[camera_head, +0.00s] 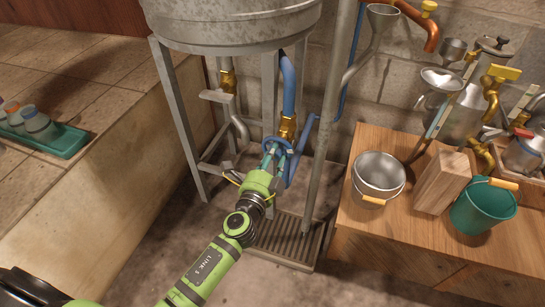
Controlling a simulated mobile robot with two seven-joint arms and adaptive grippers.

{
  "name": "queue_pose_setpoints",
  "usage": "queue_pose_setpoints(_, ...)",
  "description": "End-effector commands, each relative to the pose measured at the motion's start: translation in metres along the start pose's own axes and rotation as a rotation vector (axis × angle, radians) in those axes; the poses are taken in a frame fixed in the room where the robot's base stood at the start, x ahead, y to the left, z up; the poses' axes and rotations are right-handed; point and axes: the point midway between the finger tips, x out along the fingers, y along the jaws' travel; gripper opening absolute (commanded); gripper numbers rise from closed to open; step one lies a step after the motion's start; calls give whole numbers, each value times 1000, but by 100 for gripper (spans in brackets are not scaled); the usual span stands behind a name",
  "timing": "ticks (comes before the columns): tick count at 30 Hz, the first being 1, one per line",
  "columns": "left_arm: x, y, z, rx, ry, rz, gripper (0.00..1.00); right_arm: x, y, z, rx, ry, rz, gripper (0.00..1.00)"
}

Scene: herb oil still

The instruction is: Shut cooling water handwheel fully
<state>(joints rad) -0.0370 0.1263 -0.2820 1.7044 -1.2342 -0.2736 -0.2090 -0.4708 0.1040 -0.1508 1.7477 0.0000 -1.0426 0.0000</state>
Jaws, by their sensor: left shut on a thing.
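The blue cooling water handwheel (290,168) sits low under the big metal tub, on a brass valve (288,128) at the lower end of a blue pipe (288,85). My left gripper (275,155) reaches up from the bottom of the picture and is shut on the handwheel's rim at its left side. The fingers and wrist hide part of the wheel. How far the wheel is turned cannot be told. My right gripper is not in view.
The metal tub (230,25) stands on grey legs around the valve. A floor grate (285,240) lies below. At right, a wooden bench (400,240) holds a metal bucket (378,176), a wooden block (443,182) and a green bucket (483,207). A stone ledge (95,170) rises at left.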

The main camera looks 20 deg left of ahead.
Motion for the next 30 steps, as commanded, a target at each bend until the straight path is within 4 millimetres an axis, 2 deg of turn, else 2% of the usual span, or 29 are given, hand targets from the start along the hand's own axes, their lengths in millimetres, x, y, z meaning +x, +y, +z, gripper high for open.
queue_pose_setpoints(1,1,-6,-7,37,17,-12,1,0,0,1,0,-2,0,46)
queue_pose_setpoints(13,1,-4,-8,270,17,-13,1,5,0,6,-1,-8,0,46)
queue_pose_setpoints(30,1,-2,-7,330,17,-10,1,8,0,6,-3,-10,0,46)
